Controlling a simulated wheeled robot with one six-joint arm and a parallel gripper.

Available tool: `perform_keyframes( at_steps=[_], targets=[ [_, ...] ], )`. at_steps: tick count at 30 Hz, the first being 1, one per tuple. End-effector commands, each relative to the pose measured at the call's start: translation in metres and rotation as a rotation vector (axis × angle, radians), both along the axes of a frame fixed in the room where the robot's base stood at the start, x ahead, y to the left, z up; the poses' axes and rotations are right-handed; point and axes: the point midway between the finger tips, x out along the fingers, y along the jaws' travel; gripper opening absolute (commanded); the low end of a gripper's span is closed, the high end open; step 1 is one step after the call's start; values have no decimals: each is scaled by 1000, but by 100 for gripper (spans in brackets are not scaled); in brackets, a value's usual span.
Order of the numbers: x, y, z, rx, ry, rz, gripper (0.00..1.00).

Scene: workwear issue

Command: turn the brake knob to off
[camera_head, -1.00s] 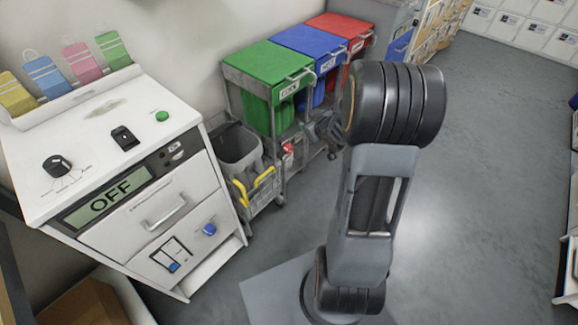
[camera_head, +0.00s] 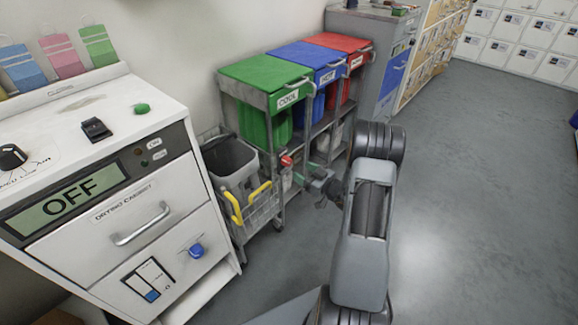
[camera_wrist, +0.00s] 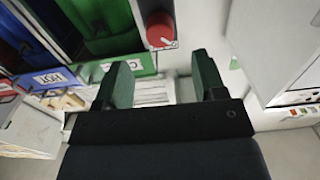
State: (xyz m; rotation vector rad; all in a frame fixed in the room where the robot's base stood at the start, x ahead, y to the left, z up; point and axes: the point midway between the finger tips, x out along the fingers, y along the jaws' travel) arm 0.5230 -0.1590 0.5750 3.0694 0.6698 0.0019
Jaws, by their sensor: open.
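A round red knob (camera_wrist: 159,30) with a pale pointer mark shows at the top of the wrist view, just beyond the fingertips and between their lines. It also appears as a small red spot on the bin trolley (camera_head: 286,161) below the green bin in the head view. I take it for the brake knob; its setting labels are not readable. My gripper (camera_wrist: 162,62) is open and empty, with its two dark green fingers apart and not touching the knob. In the head view my gripper (camera_head: 312,172) is small, to the right of the knob and partly hidden by my arm.
Green (camera_head: 262,85), blue (camera_head: 303,55) and red (camera_head: 340,45) lidded bins stand in the trolley. A white cabinet (camera_head: 100,210) with an OFF display stands left. The floor at right is clear.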

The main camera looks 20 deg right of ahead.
Motion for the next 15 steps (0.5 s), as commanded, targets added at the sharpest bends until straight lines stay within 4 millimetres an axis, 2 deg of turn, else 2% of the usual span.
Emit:
perform_keyframes(
  at_steps=[6,15],
  targets=[
    [36,17,-2,-1,0,3,64],
    [62,28,-1,0,1,0,64]
  ],
)
